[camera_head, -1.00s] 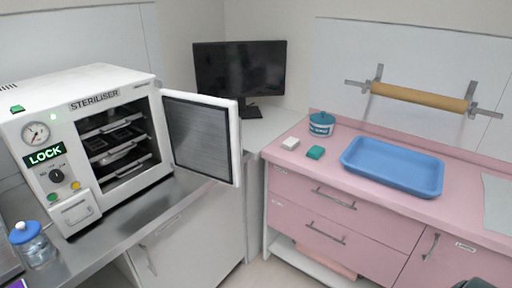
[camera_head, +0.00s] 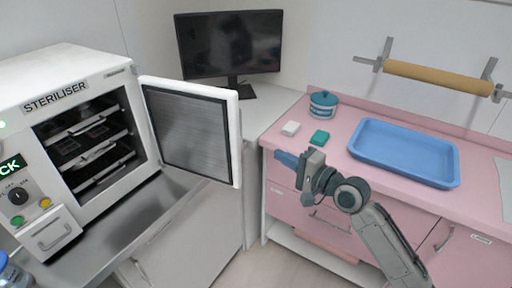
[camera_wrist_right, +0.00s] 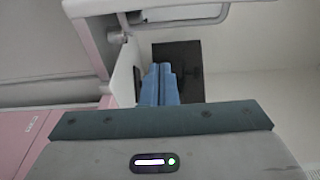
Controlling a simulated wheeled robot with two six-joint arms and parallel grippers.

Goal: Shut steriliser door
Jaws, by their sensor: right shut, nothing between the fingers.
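The white steriliser (camera_head: 60,95) stands on the metal counter at the left of the head view. Its door (camera_head: 190,130) is hinged on the right side of the opening and stands wide open, its grey inner panel facing me. Racks with trays (camera_head: 95,150) show inside the chamber. My right gripper (camera_head: 279,156) is shut and empty, to the right of the door's free edge and apart from it, in front of the pink counter. Its blue fingers (camera_wrist_right: 160,85) lie together in the right wrist view. My left gripper is not in view.
A black monitor (camera_head: 228,45) stands behind the door. The pink counter (camera_head: 330,165) holds a blue tray (camera_head: 455,178), a teal-lidded jar (camera_head: 323,104), a white block (camera_head: 290,128) and a teal block (camera_head: 319,137). A blue-lidded jar (camera_head: 10,272) is at the lower left. The floor between the counters is clear.

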